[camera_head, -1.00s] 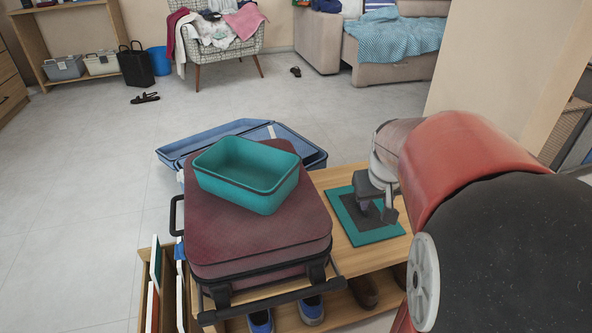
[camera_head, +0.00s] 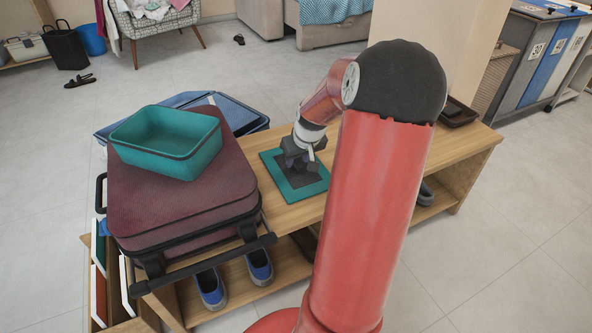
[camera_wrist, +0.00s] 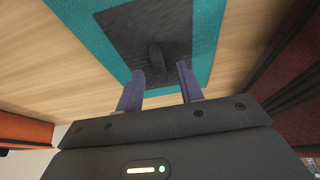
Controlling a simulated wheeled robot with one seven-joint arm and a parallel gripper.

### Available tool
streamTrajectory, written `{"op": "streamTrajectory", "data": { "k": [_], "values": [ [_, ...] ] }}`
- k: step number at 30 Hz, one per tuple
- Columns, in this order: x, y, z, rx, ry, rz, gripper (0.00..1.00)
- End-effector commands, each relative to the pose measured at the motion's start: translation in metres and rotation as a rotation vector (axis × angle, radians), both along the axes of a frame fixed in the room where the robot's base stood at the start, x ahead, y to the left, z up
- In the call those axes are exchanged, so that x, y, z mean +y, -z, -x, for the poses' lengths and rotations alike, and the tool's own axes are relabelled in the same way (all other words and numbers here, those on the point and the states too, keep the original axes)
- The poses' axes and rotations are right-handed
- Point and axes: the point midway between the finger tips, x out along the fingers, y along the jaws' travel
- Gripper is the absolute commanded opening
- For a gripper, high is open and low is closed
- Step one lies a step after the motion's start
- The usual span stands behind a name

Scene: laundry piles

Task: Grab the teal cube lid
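The teal lid (camera_head: 278,180) lies flat on the wooden bench, right of the suitcase. It has a teal border and a dark grey middle.
An open teal box (camera_head: 168,140) sits on the maroon suitcase (camera_head: 185,205), left of the lid. A blue open case (camera_head: 240,117) lies behind. A dark tray (camera_head: 458,112) is at the bench's far right. Shoes (camera_head: 211,287) stand on the shelf below.

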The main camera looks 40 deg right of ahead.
Motion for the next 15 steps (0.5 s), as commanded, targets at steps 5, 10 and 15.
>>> {"op": "streamTrajectory", "data": {
  "k": [5, 10, 15],
  "values": [
    [-0.0013, 0.0134, -0.0053, 0.000, 0.000, 0.001, 0.37],
    [-0.0016, 0.0132, -0.0053, 0.000, 0.000, 0.001, 0.37],
    [-0.0015, 0.0131, -0.0053, 0.000, 0.000, 0.001, 0.20]
  ]
}}
